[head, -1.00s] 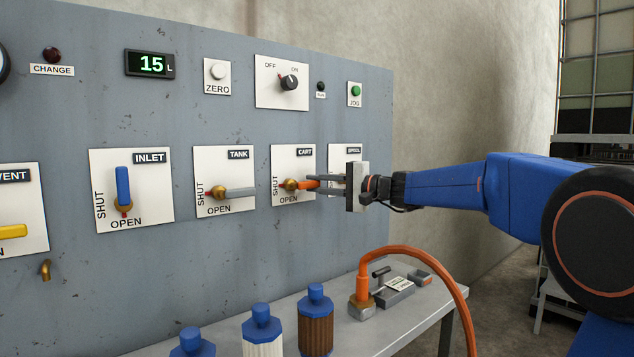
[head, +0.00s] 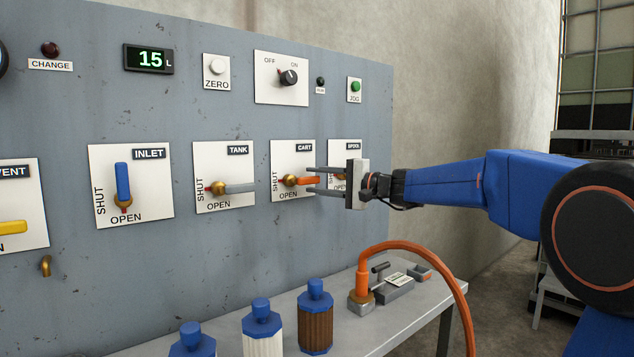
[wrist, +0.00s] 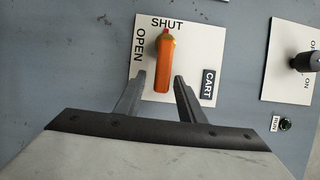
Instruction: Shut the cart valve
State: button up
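The cart valve has an orange handle (head: 307,181) on a white plate marked CART. In the head view the handle lies level, pointing right from its brass hub. In the wrist view the handle (wrist: 163,68) has a small red tip beside the word SHUT, away from OPEN. My gripper (head: 311,181) is open, its fingers spread above and below the handle's free end. The wrist view shows the fingertips (wrist: 159,76) on both sides of that end, with gaps; exact depth is hard to tell.
The spool valve plate (head: 345,150) is partly behind my gripper. The tank valve's grey handle (head: 240,188) is to the left. Below stands a bench (head: 340,329) with bottles and an orange hose (head: 420,250). Bare wall lies right of the panel.

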jog(key=v, duration=1.7)
jog(key=shift+s, duration=0.2)
jog(key=shift+d+f, duration=0.1)
jog(key=s+a+f+n+g+h, duration=0.1)
jog(key=s+f+g+h, duration=0.15)
jog(key=s+f, duration=0.7)
jog(key=s+a+f+n+g+h, duration=0.15)
jog(key=s+f+h, duration=0.25)
jog(key=s+f, duration=0.5)
jog(key=s+d+f+n+h, duration=0.2)
jog(key=s+d+f+h, duration=0.2)
jog(key=s+d+f, duration=0.2)
jog(key=s+d+f+n+h, duration=0.2)
jog(key=s+d+f+h, duration=0.3)
jog(key=s+f, duration=0.6)
jog(key=s+d, duration=0.1)
jog(key=s, duration=0.3)
jog(key=shift+d, duration=0.3)
jog(key=shift+s, duration=0.1)
